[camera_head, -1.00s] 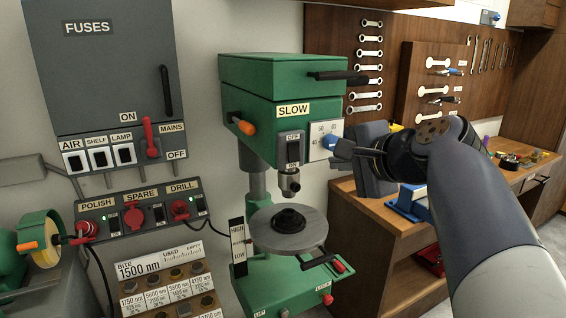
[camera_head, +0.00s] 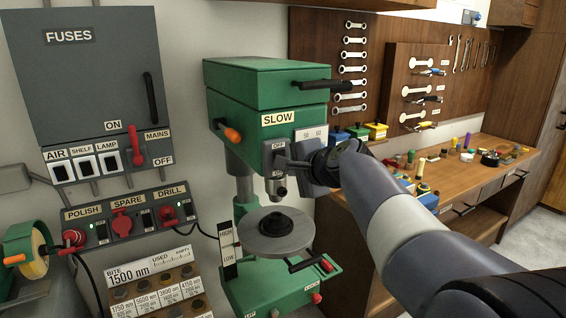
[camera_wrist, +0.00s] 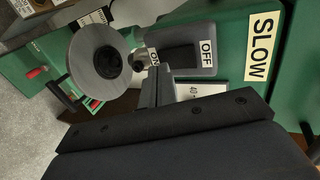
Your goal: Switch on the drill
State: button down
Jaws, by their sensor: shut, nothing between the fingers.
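The green drill press (camera_head: 240,105), labelled SLOW, stands in the middle of the head view. Its dark rocker switch (camera_head: 279,155) is on the front of the drill head, partly hidden by my gripper (camera_head: 284,163). In the wrist view the switch (camera_wrist: 188,56) lies sideways, with ON at the left and OFF at the right. My gripper's fingertips (camera_wrist: 151,72) are shut and empty, close to the ON end of the switch. I cannot tell whether they touch it, or which way the rocker is tipped.
The round drill table (camera_head: 268,240) is below the switch, under the chuck (camera_head: 277,188). A pale dial plate (camera_head: 312,132) is right of the switch. At left are the fuse box (camera_head: 85,75) and a socket panel (camera_head: 128,215). A wooden bench (camera_head: 465,185) stands right.

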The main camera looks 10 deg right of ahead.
jog(key=shift+w+a+f, duration=0.1)
jog(key=shift+w+a, duration=0.1)
jog(key=shift+w, duration=0.35)
jog(key=shift+f, duration=0.1)
jog(key=shift+w+r+t, duration=0.2)
jog(key=shift+r+t, duration=0.1)
jog(key=shift+r, duration=0.6)
jog(key=shift+s, duration=0.15)
dwell(0.3)
